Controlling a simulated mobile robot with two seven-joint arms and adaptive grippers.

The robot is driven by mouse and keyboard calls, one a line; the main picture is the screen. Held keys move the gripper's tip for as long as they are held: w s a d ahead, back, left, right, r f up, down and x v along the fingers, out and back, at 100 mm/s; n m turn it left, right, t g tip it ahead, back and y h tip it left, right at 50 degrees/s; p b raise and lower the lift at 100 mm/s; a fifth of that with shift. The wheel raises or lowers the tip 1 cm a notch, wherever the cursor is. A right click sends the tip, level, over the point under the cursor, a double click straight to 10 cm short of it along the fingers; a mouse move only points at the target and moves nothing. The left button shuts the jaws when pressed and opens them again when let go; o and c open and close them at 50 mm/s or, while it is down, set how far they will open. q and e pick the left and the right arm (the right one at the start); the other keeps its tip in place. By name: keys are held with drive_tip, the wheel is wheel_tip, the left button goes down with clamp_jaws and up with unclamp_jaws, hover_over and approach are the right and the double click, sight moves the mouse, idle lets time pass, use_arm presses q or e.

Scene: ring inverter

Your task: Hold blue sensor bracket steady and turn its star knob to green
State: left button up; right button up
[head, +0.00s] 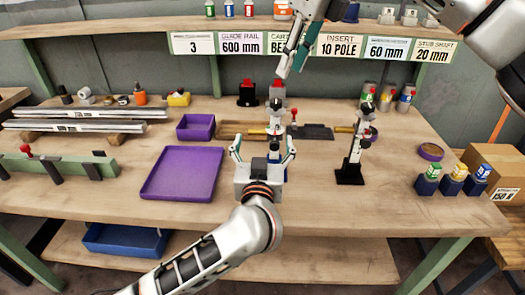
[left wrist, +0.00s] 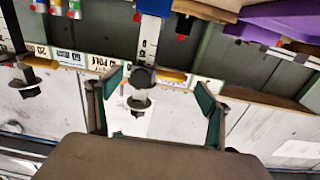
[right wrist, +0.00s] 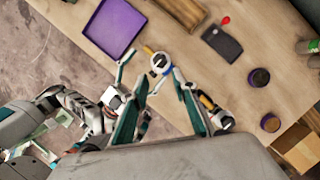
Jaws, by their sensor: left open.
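The blue sensor bracket, a pale upright post on a blue base (head: 285,173), stands mid-table. It also shows in the left wrist view as a white scaled post with a blue foot (left wrist: 155,7). A dark star knob (left wrist: 143,77) is on the post, with a yellow rod beside it. My left gripper (head: 263,146) is open, its fingers on either side of the post; I cannot tell if either touches. My right gripper (head: 292,68) is above and behind the post. Its fingers are apart in the right wrist view (right wrist: 155,85), with the post top (right wrist: 159,62) beyond them.
A similar bracket on a black base (head: 350,174) stands to the right. A purple tray (head: 181,174) and small purple bin (head: 196,127) lie left. A dark plate (head: 318,132) lies behind. A shelf (head: 130,26) with labels runs above. Small coloured containers (head: 453,178) stand front right.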

sight(275, 100)
use_arm(q)
drive_tip(key=shift+w, duration=1.6)
drive_tip(key=c, duration=1.4)
drive_tip(key=shift+c, duration=0.2)
use_arm(e)
drive_tip(key=o, duration=0.3)
drive_tip(key=shift+m+t, duration=0.4)
drive_tip(key=shift+m, duration=0.2)
drive_tip(key=x, duration=0.9)
drive_tip(key=shift+s+a+f, duration=0.25)
drive_tip(key=shift+a+f, duration=0.05)
drive_tip(key=shift+f, duration=0.05)
